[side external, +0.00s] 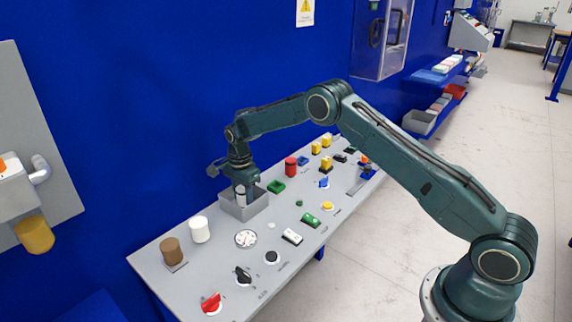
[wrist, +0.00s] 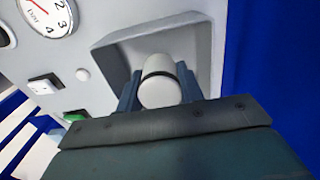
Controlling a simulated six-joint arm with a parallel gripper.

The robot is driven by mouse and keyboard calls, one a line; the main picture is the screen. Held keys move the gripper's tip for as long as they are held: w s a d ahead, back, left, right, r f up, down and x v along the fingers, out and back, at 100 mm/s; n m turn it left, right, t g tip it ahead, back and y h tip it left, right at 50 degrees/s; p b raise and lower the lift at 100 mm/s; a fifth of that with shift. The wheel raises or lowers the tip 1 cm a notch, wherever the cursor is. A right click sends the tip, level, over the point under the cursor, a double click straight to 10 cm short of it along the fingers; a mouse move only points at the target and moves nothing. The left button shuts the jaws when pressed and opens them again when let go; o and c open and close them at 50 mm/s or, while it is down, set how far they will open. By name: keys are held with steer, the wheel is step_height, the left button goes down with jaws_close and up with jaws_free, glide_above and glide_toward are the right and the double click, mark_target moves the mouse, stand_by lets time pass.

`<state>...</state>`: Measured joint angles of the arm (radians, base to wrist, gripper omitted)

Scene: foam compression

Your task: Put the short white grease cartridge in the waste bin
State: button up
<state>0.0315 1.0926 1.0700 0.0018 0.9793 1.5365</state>
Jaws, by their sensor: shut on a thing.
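My gripper (side external: 241,192) is shut on a short white cartridge (wrist: 160,88), a pale cylinder with a dark band. In the wrist view the two fingers press on its left and right sides. The grey open-topped bin (side external: 236,213) stands on the console, and the gripper and cartridge are over its opening, with the cartridge's lower part close to the rim or inside; the exact depth is hard to tell. In the wrist view the bin (wrist: 108,47) surrounds the far end of the cartridge.
Another white cylinder (side external: 199,230) and a brown cylinder (side external: 172,251) stand upright on the console left of the bin. A round dial (side external: 246,239), a green block (side external: 276,186) and a red knob (side external: 291,166) are close by. A blue wall rises behind.

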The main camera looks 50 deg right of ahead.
mark_target(242, 188)
steer(key=shift+f, duration=0.2)
steer(key=o, duration=1.2)
steer(key=shift+c, duration=0.2)
steer(key=shift+r, duration=0.1)
step_height(242, 188, up, 11)
steer(key=shift+r, duration=0.6)
